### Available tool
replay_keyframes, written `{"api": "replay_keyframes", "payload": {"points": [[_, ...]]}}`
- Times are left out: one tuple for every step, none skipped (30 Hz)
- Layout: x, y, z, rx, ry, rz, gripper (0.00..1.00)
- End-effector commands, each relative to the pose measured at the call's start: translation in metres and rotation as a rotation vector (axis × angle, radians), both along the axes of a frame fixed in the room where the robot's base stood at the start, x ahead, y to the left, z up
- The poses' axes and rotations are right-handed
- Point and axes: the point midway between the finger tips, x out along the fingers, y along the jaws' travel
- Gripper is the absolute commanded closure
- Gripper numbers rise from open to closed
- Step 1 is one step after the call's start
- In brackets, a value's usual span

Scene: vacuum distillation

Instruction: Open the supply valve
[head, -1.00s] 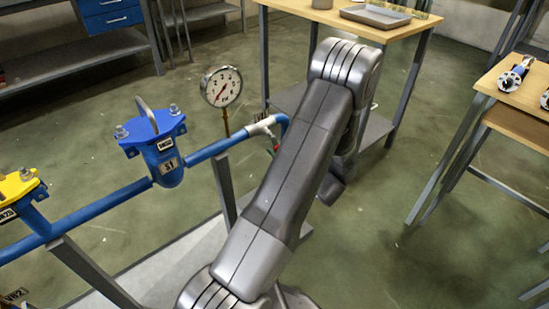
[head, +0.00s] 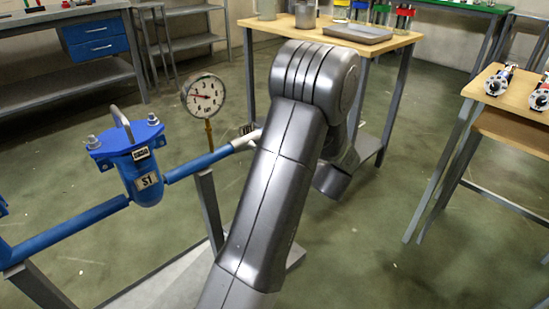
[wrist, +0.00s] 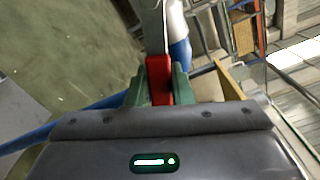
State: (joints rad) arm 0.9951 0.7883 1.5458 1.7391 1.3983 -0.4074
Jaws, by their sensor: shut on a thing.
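In the wrist view my gripper (wrist: 159,88) has its green fingers closed on either side of a red handle (wrist: 159,80), which joins a grey metal lever (wrist: 153,28). A pale pipe part (wrist: 177,22) and a blue pipe end (wrist: 180,53) lie just beyond the handle. In the head view the pale part (head: 246,140) shows at the right end of the blue pipe (head: 200,163). My arm hides the handle and most of my gripper there.
A blue strainer (head: 143,172) labelled S1 sits on the pipe, left of a round pressure gauge (head: 204,94). A wooden table (head: 402,41) with a tray (head: 358,33) stands behind my arm. Another table (head: 490,85) is at right. Open floor lies between them.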

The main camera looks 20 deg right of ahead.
Motion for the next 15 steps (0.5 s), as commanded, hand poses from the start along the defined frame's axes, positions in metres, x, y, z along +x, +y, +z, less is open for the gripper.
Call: {"api": "replay_keyframes", "payload": {"points": [[0.0,-0.001,0.002,-0.031,-0.01,0.0,1.0],[0.0,-0.001,0.003,-0.048,-0.016,0.0,1.0],[0.0,-0.002,0.005,-0.069,-0.023,0.0,1.0],[0.0,-0.002,0.006,-0.083,-0.028,0.0,1.0],[0.0,-0.002,0.007,-0.098,-0.033,0.0,1.0],[0.0,-0.003,0.008,-0.113,-0.038,0.0,1.0],[0.0,-0.003,0.009,-0.124,-0.041,0.001,1.0],[0.0,-0.003,0.01,-0.135,-0.045,0.001,1.0],[0.0,-0.003,0.01,-0.146,-0.049,0.001,1.0],[0.001,-0.003,0.011,-0.154,-0.052,0.001,1.0],[0.001,-0.003,0.011,-0.16,-0.054,0.001,1.0],[0.001,-0.003,0.012,-0.169,-0.057,0.001,1.0],[0.001,-0.003,0.012,-0.172,-0.058,0.001,1.0],[0.001,-0.003,0.012,-0.176,-0.059,0.001,1.0],[0.001,-0.003,0.013,-0.18,-0.061,0.001,1.0]]}}
